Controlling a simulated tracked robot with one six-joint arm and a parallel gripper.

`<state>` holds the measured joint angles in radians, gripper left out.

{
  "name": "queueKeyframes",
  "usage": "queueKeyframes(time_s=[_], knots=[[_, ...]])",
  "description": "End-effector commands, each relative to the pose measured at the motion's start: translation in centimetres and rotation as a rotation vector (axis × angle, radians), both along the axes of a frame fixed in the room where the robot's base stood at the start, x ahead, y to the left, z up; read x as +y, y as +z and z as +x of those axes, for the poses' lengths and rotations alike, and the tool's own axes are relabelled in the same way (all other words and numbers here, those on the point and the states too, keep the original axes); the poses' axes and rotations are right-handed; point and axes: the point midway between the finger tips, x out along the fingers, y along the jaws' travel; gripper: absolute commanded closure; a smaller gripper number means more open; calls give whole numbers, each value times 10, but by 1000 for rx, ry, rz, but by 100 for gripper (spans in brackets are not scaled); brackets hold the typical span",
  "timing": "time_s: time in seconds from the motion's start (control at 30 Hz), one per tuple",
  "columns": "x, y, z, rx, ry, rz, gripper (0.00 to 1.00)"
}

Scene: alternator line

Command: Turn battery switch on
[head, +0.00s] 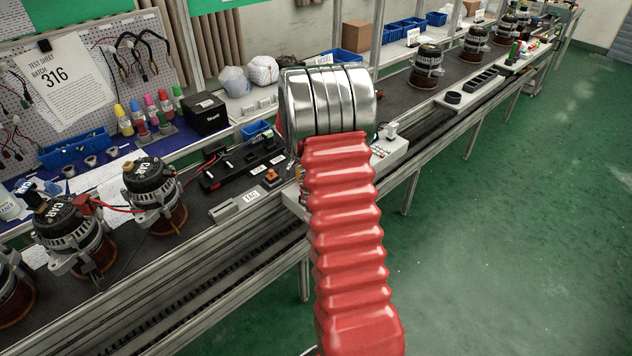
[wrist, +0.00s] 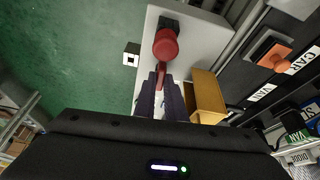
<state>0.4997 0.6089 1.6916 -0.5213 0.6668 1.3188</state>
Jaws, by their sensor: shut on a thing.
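The battery switch (wrist: 166,45) shows in the wrist view as a red round knob with a narrow red lever pointing down toward my gripper. It sits on a dark base on a pale grey box (wrist: 205,45). My gripper (wrist: 162,82) has its dark fingers shut on the end of the red lever. The fingertips hide part of the lever. In the head view my red arm hides the gripper and the switch; only the right part of the pale box (head: 392,152) shows beside the arm.
A dark panel with an orange switch (head: 271,176) lies nearby. Alternators (head: 152,190) stand left along the bench. Green floor (head: 500,250) is clear at right.

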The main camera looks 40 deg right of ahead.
Motion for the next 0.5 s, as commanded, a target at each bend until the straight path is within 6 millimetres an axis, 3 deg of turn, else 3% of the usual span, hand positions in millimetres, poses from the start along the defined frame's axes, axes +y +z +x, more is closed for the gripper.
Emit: queueKeyframes(time_s=[0.5], knots=[[2, -2, 1, 2, -126, 3, 100]])
